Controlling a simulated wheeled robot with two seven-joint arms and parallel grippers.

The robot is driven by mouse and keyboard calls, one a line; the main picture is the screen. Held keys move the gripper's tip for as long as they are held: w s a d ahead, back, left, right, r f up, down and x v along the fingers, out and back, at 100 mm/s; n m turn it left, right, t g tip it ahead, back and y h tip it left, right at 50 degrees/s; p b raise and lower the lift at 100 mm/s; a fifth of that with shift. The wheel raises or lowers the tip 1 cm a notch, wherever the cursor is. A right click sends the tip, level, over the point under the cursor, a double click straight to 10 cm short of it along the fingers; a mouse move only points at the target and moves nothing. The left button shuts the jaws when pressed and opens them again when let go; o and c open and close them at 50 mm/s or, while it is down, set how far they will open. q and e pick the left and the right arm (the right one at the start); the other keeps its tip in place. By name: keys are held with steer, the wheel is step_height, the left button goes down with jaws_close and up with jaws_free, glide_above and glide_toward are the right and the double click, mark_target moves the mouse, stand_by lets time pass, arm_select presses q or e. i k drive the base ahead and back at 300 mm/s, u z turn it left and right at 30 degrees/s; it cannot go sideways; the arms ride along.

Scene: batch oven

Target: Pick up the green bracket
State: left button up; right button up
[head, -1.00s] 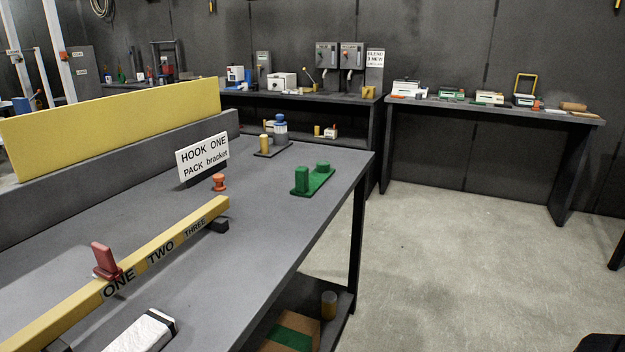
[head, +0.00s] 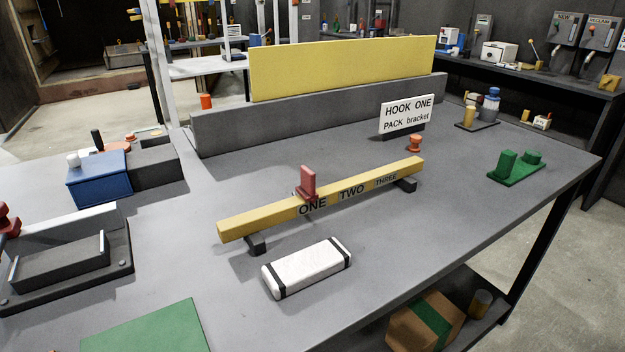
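The green bracket (head: 517,167) stands near the right edge of the grey table (head: 400,238) in the head view. It has a flat green base with an upright block at its left and a short round knob at its right. Nothing touches it. Neither of my grippers shows in the view.
A yellow bar (head: 340,203) marked ONE, TWO, THREE carries a red piece (head: 308,183). A white block (head: 306,268) lies in front. A green mat (head: 145,330) lies front left.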

mark_target(510, 170)
steer(key=k, duration=0.5)
steer(key=z, duration=1.95)
steer(key=i, duration=1.6)
steer(key=u, duration=0.9)
